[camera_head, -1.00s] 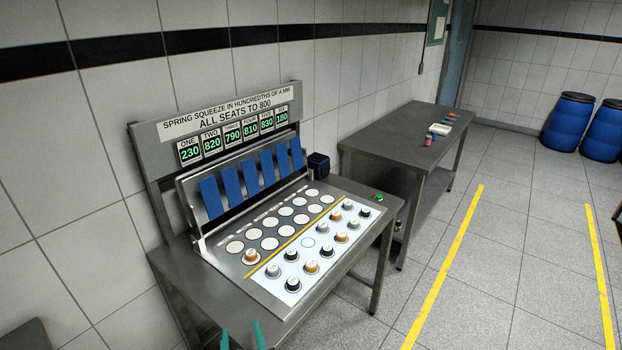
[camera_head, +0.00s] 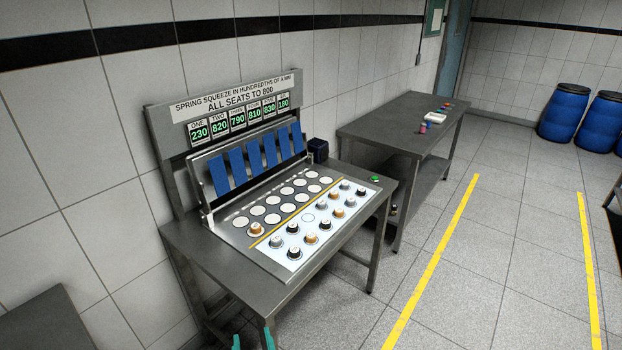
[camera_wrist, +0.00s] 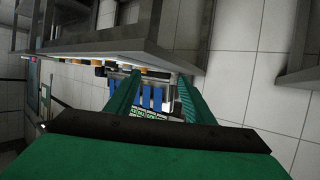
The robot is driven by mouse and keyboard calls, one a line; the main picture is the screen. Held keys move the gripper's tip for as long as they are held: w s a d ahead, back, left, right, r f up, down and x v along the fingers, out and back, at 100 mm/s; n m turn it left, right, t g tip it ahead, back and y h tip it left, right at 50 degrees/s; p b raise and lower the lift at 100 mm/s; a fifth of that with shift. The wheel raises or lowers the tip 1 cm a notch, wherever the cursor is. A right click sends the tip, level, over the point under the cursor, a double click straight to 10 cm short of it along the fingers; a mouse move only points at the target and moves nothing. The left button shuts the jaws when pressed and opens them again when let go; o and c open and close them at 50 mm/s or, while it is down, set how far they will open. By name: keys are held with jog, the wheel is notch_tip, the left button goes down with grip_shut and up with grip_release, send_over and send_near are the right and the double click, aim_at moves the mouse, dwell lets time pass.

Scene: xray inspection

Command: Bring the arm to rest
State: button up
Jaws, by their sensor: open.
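My gripper (camera_head: 253,341) shows at the bottom edge of the head view as two teal fingertips set apart, in front of the near bench. In the wrist view my gripper (camera_wrist: 150,88) has two green fingers spread with nothing between them. Beyond them the bench and its blue flaps (camera_wrist: 152,98) appear upside down. The fingers look clear of the bench. The rest of my arm is out of the head view.
The steel bench (camera_head: 215,262) carries a sign board (camera_head: 235,105), blue flaps (camera_head: 255,155), round seats and several knobs. One orange knob (camera_head: 255,229) sits in a seat. A second table (camera_head: 385,131) stands behind. Blue barrels (camera_head: 565,112) stand far right. Floor between yellow lines is clear.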

jog(key=s+d+f+m+t+h, duration=0.1)
jog(key=s+d+f, duration=0.2)
jog(key=s+d, duration=0.15)
jog(key=s+d+f+h, duration=0.1)
jog(key=s+d+f, duration=0.3)
jog(key=s, duration=0.2)
jog(key=s+d+r+m+h, duration=0.1)
jog(key=s+d, duration=0.1)
jog(key=s, duration=0.8)
jog(key=s+d+r+m+t+h, duration=0.1)
jog(key=s+d, duration=0.2)
jog(key=s, duration=0.7)
jog(key=shift+s+r, duration=0.35)
jog(key=shift+r, duration=0.05)
